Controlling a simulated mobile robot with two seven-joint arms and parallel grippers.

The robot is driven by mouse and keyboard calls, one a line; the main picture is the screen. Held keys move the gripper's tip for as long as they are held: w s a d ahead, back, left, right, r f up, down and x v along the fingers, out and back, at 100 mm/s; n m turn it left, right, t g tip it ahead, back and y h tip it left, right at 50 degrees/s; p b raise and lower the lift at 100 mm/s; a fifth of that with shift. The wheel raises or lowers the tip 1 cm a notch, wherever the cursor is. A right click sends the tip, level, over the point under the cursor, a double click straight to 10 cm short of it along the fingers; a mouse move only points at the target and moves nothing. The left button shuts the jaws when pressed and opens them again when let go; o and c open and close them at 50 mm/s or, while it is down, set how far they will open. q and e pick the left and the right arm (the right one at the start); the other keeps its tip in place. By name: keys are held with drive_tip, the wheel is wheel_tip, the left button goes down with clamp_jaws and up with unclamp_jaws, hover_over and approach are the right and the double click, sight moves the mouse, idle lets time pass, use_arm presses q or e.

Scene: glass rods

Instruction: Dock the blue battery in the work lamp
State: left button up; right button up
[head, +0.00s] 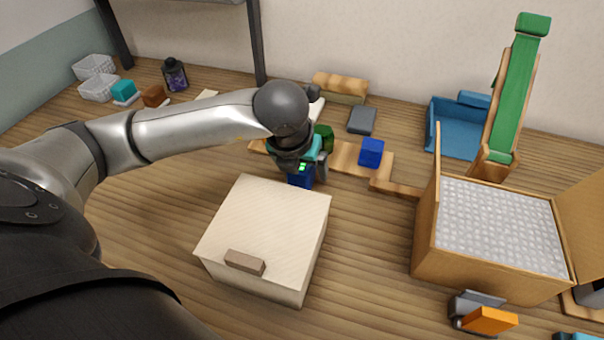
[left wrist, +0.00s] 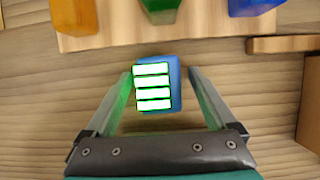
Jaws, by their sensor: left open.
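A blue block with several pale, green-edged bars on top, which looks like the blue battery (left wrist: 175,84), stands on the wooden table between the fingers of my left gripper (left wrist: 160,88). The gripper is open, with a gap to each side of the block. In the head view my left gripper (head: 303,168) is right above the blue battery (head: 300,182) and hides most of it. An orange and grey device (head: 487,314) at the lower right may be the work lamp; I cannot tell for sure. My right gripper is not in view.
A cream box (head: 265,225) stands just in front of the gripper. Behind it, a wooden board (head: 345,158) carries a green block and another blue block (head: 371,152). An open carton with a grey lining (head: 500,225) and a green ramp (head: 515,90) stand at the right.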

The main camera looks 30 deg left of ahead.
use_arm(q)
drive_tip(key=shift+f, duration=0.1)
clamp_jaws()
idle(0.7)
